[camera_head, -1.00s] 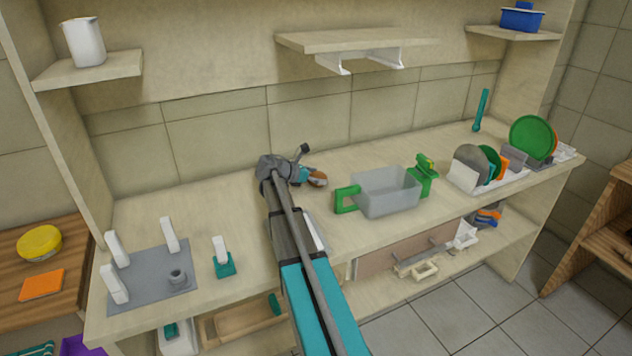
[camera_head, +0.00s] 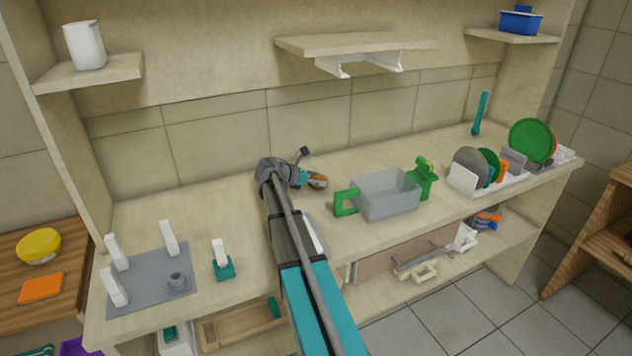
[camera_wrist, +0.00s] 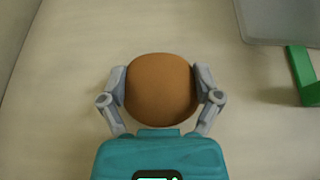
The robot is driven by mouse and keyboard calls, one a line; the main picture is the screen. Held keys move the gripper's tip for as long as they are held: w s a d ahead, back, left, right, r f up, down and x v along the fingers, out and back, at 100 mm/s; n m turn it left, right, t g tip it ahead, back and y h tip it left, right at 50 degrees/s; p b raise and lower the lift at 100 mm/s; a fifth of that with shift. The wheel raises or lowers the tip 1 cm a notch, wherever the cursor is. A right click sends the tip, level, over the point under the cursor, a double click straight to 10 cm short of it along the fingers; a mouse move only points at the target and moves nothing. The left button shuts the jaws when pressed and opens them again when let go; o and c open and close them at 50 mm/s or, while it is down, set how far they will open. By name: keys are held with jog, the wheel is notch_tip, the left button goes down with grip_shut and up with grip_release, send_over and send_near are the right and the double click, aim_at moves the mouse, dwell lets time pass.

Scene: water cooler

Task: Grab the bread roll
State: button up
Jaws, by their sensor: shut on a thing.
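The bread roll (camera_wrist: 161,88) is round and brown and sits between the two grey fingers of my gripper (camera_wrist: 162,90) in the wrist view. A finger presses on each side of it, so my gripper is shut on it. In the head view the roll (camera_head: 318,182) shows at the tip of my gripper (camera_head: 312,180), partly hidden by a finger, low over the pale counter (camera_head: 240,195). I cannot tell whether the roll touches the counter.
A clear bin with green handles (camera_head: 386,194) stands to the right of my gripper. A dish rack with plates (camera_head: 490,178) is farther right. A grey mat with white posts (camera_head: 150,285) lies at the left. The wall is behind.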

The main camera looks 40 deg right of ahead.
jog(key=shift+r, duration=0.2)
jog(key=shift+r+p, duration=0.75)
jog(key=shift+p, duration=0.15)
jog(key=s+r+p, duration=0.3)
jog(key=s, duration=0.1)
jog(key=s+d+r+p, duration=0.1)
jog(key=s+r+p, duration=0.3)
jog(key=s, duration=0.1)
jog(key=s+d+r+p, duration=0.1)
jog(key=s+r+p, duration=0.3)
jog(key=s, duration=0.1)
jog(key=shift+d, duration=0.15)
